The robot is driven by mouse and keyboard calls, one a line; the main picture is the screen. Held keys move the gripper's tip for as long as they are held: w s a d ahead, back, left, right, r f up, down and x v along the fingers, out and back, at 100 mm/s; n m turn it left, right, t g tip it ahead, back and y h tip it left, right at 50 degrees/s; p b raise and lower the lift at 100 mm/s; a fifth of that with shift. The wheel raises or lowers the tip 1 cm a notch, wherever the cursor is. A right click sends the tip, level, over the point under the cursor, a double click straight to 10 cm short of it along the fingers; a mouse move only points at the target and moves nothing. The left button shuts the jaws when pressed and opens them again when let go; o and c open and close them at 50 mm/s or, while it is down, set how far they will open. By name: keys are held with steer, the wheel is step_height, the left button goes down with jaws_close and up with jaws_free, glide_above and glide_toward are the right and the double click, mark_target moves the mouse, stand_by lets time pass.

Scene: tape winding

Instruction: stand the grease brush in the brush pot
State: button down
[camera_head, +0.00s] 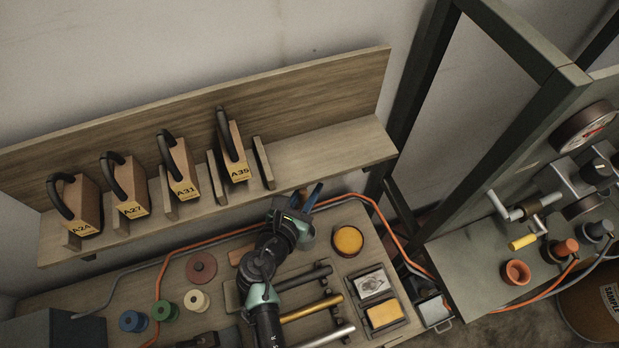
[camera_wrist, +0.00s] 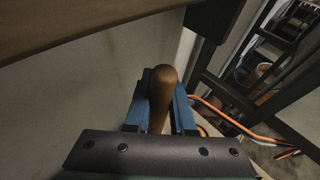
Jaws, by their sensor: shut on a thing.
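The grease brush shows in the wrist view as a rounded brown wooden handle (camera_wrist: 161,88) between my blue fingers. My gripper (camera_wrist: 166,105) is shut on it. The brush's lower end is hidden. In the head view my gripper (camera_head: 308,198) is above the back of the workbench, just in front of the shelf, and the brush cannot be made out there. An open orange pot (camera_head: 517,272), which looks like the brush pot, stands on the grey-green bench at the right, well apart from my gripper. It looks empty.
A wooden shelf (camera_head: 320,145) with several labelled, handled blocks runs behind my gripper. A yellow-topped round tin (camera_head: 348,240) stands right of my arm. A dark metal frame post (camera_head: 418,75) rises between the benches.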

steer(key=shift+f+b, duration=5.6)
steer(key=shift+f, duration=0.45)
steer(key=c, duration=0.7)
jaws_free()
steer(key=v, duration=1.3)
